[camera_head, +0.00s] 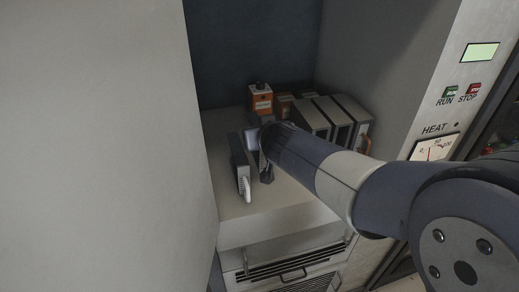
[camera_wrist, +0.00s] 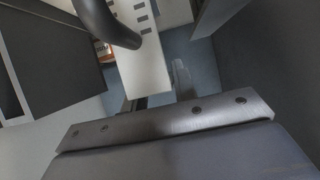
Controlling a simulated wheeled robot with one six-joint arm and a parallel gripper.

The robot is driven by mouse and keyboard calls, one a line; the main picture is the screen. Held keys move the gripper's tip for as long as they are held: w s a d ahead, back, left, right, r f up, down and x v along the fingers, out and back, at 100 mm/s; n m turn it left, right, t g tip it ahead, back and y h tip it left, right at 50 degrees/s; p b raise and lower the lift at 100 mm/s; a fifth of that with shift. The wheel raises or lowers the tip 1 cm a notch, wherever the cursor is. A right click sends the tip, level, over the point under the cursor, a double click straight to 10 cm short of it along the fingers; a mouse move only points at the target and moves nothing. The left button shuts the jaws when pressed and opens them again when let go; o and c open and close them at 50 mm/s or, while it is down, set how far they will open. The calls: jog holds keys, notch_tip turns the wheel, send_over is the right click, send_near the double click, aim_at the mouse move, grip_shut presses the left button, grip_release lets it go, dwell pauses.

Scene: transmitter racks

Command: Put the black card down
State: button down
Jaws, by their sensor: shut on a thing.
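My gripper (camera_head: 257,143) is over the pale shelf top (camera_head: 285,200) inside the bay, shut on the black card. The card shows in the wrist view as a pale slotted front (camera_wrist: 143,65) with a thick, curved black handle (camera_wrist: 108,24). In the head view its dark handle end (camera_head: 267,174) shows below my gripper, and my arm hides most of the rest. I cannot tell whether its lower edge touches the shelf top. A grey card with a white handle (camera_head: 241,166) stands upright close to the left of my gripper.
An orange box (camera_head: 261,99) stands at the back. A pale wall (camera_head: 95,150) bounds the bay on the left. The shelf's front right is clear.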

aim_at(261, 161)
jog(key=shift+f+b, duration=1.75)
jog(key=shift+f, duration=0.15)
jog(key=shift+f, duration=0.25)
jog(key=c, duration=1.1)
grip_release()
jog(key=shift+r, duration=0.1)
